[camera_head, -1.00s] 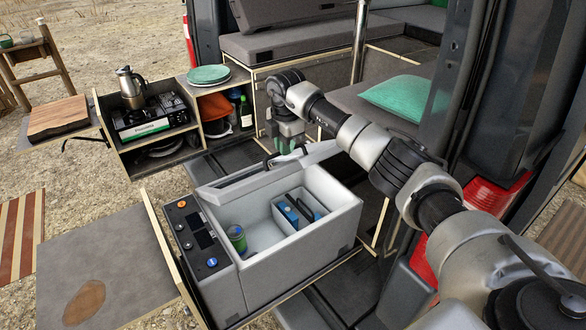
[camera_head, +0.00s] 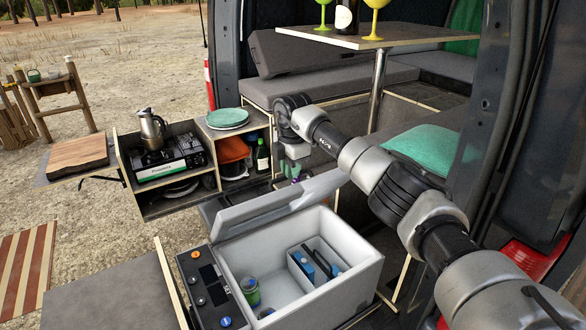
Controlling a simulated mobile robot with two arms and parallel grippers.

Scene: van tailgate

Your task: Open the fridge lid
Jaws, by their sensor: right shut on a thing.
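The grey fridge box (camera_head: 350,258) stands on the slide-out at the tailgate, its inside open to view. Its lid (camera_head: 275,204) is raised and tilted up along the back edge of the box. My right gripper (camera_head: 293,172) is at the far, upper side of the lid, shut on it; the lid partly hides the fingertips. My left gripper is not in view.
A stove (camera_head: 170,161) and stacked plates (camera_head: 227,117) stand behind left. The van's door pillar (camera_head: 490,120) is at the right.

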